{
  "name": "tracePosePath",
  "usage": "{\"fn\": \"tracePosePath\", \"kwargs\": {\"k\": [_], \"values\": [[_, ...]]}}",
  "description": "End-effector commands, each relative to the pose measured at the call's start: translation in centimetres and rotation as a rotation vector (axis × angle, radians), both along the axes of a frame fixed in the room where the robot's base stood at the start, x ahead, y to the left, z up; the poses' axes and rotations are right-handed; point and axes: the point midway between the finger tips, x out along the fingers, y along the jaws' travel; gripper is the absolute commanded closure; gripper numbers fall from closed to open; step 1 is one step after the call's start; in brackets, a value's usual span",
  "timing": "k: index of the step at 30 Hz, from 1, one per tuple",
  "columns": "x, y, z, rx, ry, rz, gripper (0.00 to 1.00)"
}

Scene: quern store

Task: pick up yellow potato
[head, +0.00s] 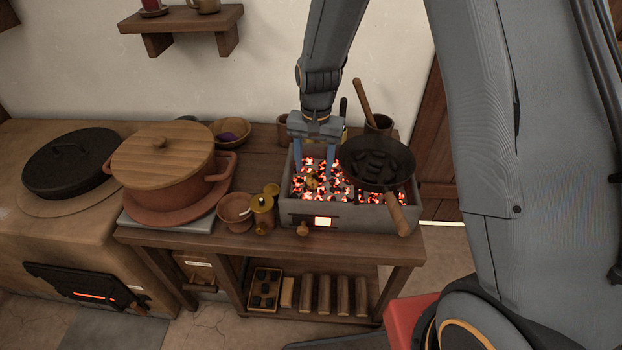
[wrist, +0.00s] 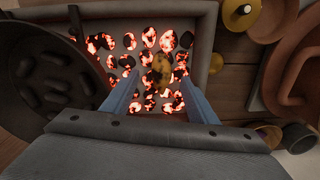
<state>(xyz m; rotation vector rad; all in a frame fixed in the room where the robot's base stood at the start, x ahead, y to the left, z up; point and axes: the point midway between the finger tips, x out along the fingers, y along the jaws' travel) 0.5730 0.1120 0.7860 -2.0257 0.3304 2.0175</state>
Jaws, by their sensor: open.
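The yellow potato (head: 312,183) lies among glowing coals in the left part of a grey brazier (head: 350,219). In the wrist view the potato (wrist: 161,72) is brownish yellow and shows just beyond and between my fingertips. My gripper (head: 318,172) points down over the coals with its two blue fingers apart. In the wrist view the gripper (wrist: 156,88) has nothing between its fingers. I cannot tell the exact height of the fingertips above the potato.
A dark pan (head: 378,160) with dark lumps sits on the brazier's right side, close to my gripper. A yellow lidded jar (head: 262,214), a clay cup (head: 236,212) and a large lidded pot (head: 163,165) stand to the left. A wall shelf (head: 181,19) is above.

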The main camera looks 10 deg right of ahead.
Motion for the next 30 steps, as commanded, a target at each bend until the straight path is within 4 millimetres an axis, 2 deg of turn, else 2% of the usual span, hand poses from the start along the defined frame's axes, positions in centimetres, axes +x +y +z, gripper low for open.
{"fn": "tracePosePath", "kwargs": {"k": [9,14,20,28,30], "values": [[0.2,0.4,-3.8,0.0,0.002,0.003,0.47],[0.3,0.5,-4.7,0.0,0.0,0.005,0.47],[0.3,0.5,-4.7,0.0,0.0,0.005,0.47],[0.3,0.5,-4.7,0.0,0.0,0.005,0.91],[0.3,0.5,-4.7,0.0,0.0,0.005,0.95]]}}
